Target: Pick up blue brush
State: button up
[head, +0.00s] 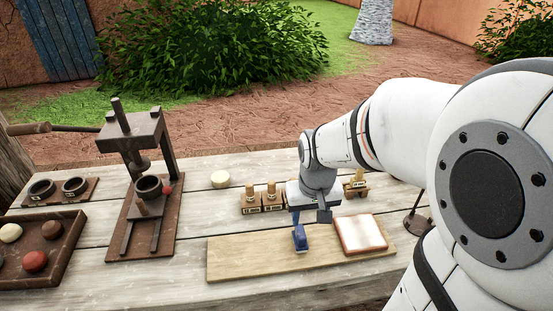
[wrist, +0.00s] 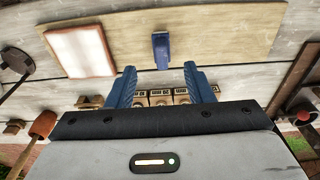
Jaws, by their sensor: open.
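The blue brush (head: 300,238) lies on the light wooden board (head: 235,262), left of a white pad with a tan border (head: 361,233). In the wrist view the brush (wrist: 161,50) shows just beyond the fingertips, roughly centred between them. My gripper (head: 310,218) is above the board's back edge, close to the brush in the head view. In the wrist view my gripper (wrist: 160,70) has its two blue fingers apart with nothing held between them. The exact height gap to the brush cannot be told.
Several small wooden-handled stamps (head: 262,200) stand behind the board. A round cream disc (head: 220,179) lies farther back. A dark press (head: 148,195) stands on the left, beside a tray of coloured balls (head: 38,254). The table front left of the board is clear.

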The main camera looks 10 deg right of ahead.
jog(key=g+p, duration=0.1)
jog(key=p, duration=0.1)
send_over(301, 231)
notch_tip(301, 231, down, 6)
jog(key=shift+w+a+r, duration=0.1)
jog(key=shift+r, duration=0.05)
jog(key=shift+f+p, duration=0.8)
jog(key=shift+f, duration=3.35)
jog(key=shift+c, duration=0.2)
grip_shut()
jog(key=shift+r, duration=0.15)
notch_tip(301, 231, up, 10)
jog(key=shift+f+b, duration=0.1)
jog(key=shift+b, duration=0.35)
